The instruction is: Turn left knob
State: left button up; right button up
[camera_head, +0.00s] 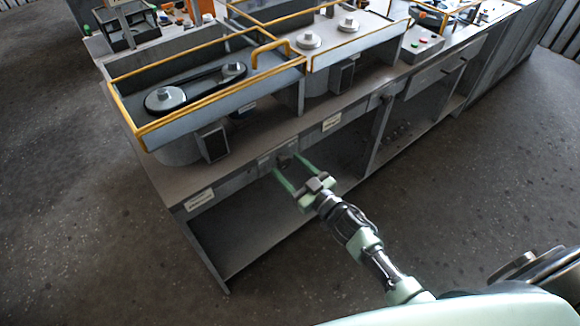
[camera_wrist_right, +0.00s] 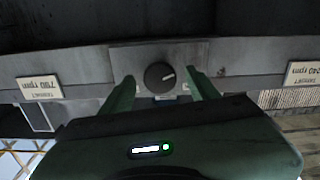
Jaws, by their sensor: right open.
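The left knob is a dark round knob with a light pointer mark on a grey plate on the bench's front rail; it shows clearly in the right wrist view (camera_wrist_right: 159,77). In the head view the knob (camera_head: 284,158) is small, at the far end of my right gripper. My right gripper (camera_head: 284,172) has green fingers and is open. In the right wrist view its fingers (camera_wrist_right: 162,90) stand on either side of the knob, with gaps on both sides. Whether the fingertips reach past the knob's face, I cannot tell. My left gripper is not in view.
The grey bench (camera_head: 150,180) carries a belt-and-pulley unit (camera_head: 195,88) inside a yellow guard rail (camera_head: 220,92). A control box with coloured buttons (camera_head: 421,44) stands further right. Label plates (camera_wrist_right: 40,88) flank the knob plate. Open shelf space lies below the rail.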

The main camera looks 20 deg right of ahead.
grip_shut()
jog(key=shift+n, duration=0.4)
jog(key=n+b, duration=0.1)
jog(key=n, duration=0.3)
jog(key=shift+n, duration=0.4)
jog(key=n+b, duration=0.2)
jog(key=n, duration=0.3)
jog(key=shift+f+n, duration=0.1)
jog(key=shift+n, duration=0.2)
jog(key=n+b, duration=0.2)
jog(key=n, duration=0.3)
jog(key=n+b, duration=0.1)
jog(key=n, duration=0.4)
jog(key=shift+b, duration=0.35)
jog(key=shift+n, duration=0.4)
